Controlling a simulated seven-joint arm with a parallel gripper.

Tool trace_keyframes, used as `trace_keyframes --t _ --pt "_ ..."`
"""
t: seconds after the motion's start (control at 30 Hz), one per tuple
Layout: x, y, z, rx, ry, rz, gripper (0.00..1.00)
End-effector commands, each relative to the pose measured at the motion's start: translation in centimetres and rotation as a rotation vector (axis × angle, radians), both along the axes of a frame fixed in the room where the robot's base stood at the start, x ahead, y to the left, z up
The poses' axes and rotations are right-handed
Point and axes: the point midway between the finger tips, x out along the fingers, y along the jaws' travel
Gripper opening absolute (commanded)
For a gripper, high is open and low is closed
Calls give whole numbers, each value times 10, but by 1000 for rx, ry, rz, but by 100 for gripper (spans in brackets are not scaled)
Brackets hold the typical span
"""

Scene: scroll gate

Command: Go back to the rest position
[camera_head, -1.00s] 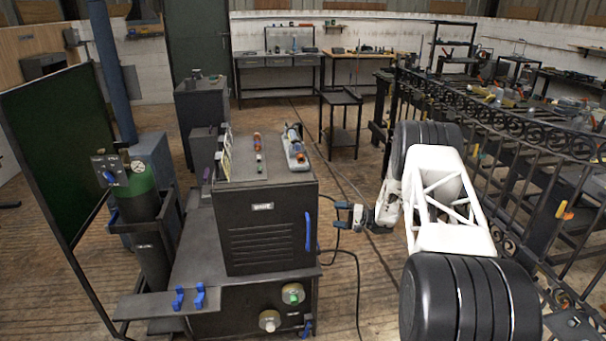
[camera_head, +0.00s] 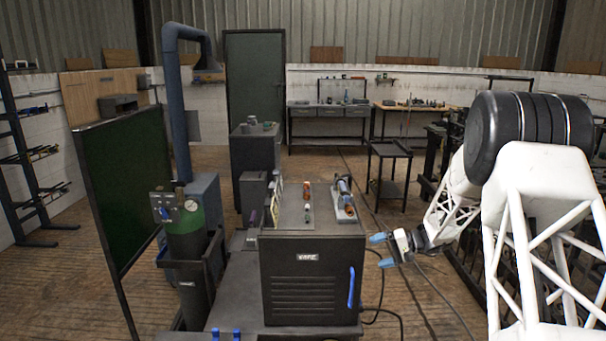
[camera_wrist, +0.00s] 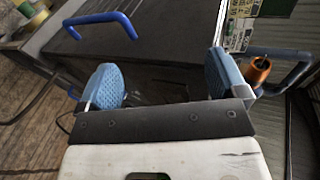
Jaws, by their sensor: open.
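My gripper (camera_head: 380,250) is in the head view to the right of the black welder cabinet (camera_head: 311,294), off its right side. Its blue fingers are apart with nothing between them. In the wrist view my gripper (camera_wrist: 167,88) shows two blue pads spread wide and empty. Beyond them the dark cabinet (camera_wrist: 150,38) fills much of the view, with its blue handle (camera_wrist: 105,17) at upper left. The pads look apart from the handle.
A green-topped gas cylinder (camera_head: 184,222) and a dark green screen (camera_head: 125,185) stand left of the cabinet. A small black side table (camera_head: 390,150) stands behind my gripper. Cables (camera_head: 420,280) lie on the floor to the right. Open floor (camera_head: 225,120) shows further back.

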Motion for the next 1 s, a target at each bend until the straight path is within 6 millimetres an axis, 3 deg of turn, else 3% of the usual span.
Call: trace_keyframes --t 0.5,1.0 --pt "-97 45 89 -237 61 91 92" --pt "-210 76 153 -492 85 136 92"
